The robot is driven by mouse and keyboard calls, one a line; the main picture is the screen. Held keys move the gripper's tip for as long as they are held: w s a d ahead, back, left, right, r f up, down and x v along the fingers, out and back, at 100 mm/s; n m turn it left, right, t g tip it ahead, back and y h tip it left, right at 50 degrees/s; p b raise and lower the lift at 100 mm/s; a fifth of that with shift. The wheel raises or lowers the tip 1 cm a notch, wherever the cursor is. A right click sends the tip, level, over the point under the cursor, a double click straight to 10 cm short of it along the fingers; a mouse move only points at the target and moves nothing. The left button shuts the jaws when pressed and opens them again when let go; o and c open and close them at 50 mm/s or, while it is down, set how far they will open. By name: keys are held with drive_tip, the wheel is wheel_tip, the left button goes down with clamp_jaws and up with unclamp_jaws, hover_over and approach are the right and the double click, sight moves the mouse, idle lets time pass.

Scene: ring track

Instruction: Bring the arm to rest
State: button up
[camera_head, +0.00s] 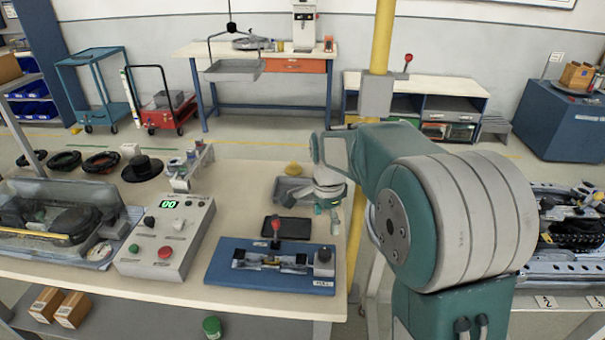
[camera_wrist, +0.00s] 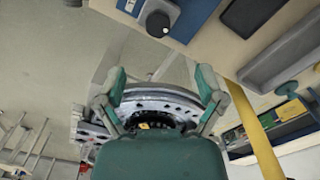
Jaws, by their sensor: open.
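My arm, green and grey, rises at the right of the head view and folds toward the bench. My gripper (camera_head: 328,207) hangs near the bench's right edge, beyond the blue fixture. In the wrist view my gripper (camera_wrist: 160,90) shows two green fingers spread apart with nothing between them. Behind the fingers in that view lies a round dark part on a pale blue-grey plate (camera_wrist: 160,104), well away from them.
The bench (camera_head: 225,210) holds a blue fixture (camera_head: 225,270) with a red-knobbed lever, a control box (camera_head: 165,240), a black tray (camera_head: 286,228) and a grey bin (camera_head: 290,188). A yellow post (camera_head: 382,40) stands close behind my arm. A second station (camera_head: 570,265) is at right.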

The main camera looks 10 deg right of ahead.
drive_tip(key=s+r+n+t, duration=0.2)
drive_tip(key=s+r+n, duration=0.2)
drive_tip(key=s+n, duration=0.3)
drive_tip(key=s+r+n+t, duration=0.3)
drive_tip(key=s+n, duration=0.4)
drive_tip(key=s, duration=1.1)
drive_tip(key=shift+s+d+r+t, duration=0.15)
drive_tip(key=shift+r+t, duration=0.15)
drive_tip(key=shift+r, duration=0.55)
